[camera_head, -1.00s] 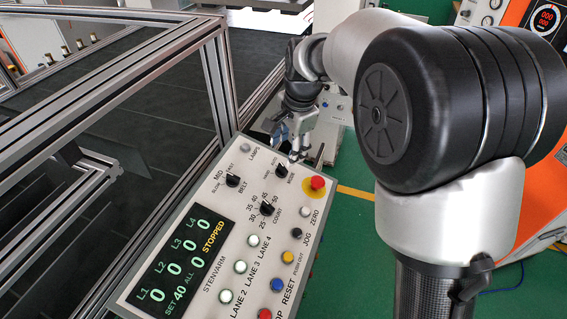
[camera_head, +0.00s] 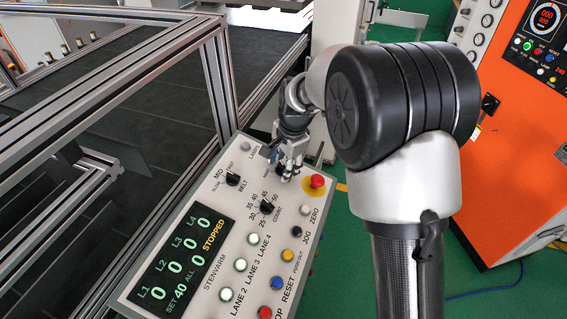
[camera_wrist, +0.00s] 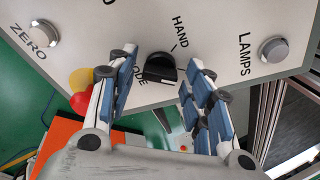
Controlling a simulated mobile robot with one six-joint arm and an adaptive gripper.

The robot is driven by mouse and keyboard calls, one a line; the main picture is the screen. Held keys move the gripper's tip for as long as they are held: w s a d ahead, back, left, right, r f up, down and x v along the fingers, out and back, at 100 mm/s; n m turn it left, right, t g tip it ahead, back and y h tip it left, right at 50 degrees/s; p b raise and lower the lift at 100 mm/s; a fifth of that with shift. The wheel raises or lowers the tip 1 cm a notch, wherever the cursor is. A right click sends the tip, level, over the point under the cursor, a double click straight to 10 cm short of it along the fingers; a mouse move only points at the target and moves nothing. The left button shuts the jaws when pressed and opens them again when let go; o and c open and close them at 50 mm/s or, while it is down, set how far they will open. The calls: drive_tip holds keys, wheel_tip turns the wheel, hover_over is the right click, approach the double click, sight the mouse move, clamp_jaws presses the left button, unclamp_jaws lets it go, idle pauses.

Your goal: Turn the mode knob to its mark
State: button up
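The mode knob (camera_wrist: 160,68) is a round black knob with a flat grip bar, on the light grey control panel (camera_head: 203,267). In the wrist view the word HAND and a short tick line stand beside it, and the word MODE is partly covered by a finger. My gripper (camera_wrist: 161,56) is open, with one blue-padded finger on each side of the knob and a gap visible to both. In the head view my gripper (camera_head: 291,163) is over the far end of the panel and hides most of the knob. The AUTO mark is not readable now.
A red stop button (camera_head: 317,181) on a yellow base sits close to my gripper. The count knob (camera_head: 267,208), belt knob (camera_head: 233,179) and LAMPS button (camera_wrist: 273,49) are nearby. An aluminium frame (camera_head: 222,90) stands left of the panel.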

drive_tip(key=c, duration=0.8)
drive_tip(key=shift+n+b, duration=0.4)
drive_tip(key=shift+b, duration=0.05)
drive_tip(key=n+b, duration=0.2)
drive_tip(key=n, duration=0.1)
drive_tip(key=shift+f+b, duration=0.15)
drive_tip(key=shift+b, duration=0.2)
drive_tip(key=n+y+b, duration=0.1)
drive_tip(key=n+b, duration=0.2)
drive_tip(key=shift+s+d+t, duration=0.1)
drive_tip(key=shift+t, duration=0.3)
drive_tip(key=n+b, duration=0.3)
drive_tip(key=n, duration=0.1)
drive_tip(key=shift+d+y, duration=0.1)
drive_tip(key=shift+y, duration=0.2)
drive_tip(key=shift+n+y+b, duration=0.3)
drive_tip(key=shift+n+b, duration=0.75)
drive_tip(key=shift+n, duration=0.45)
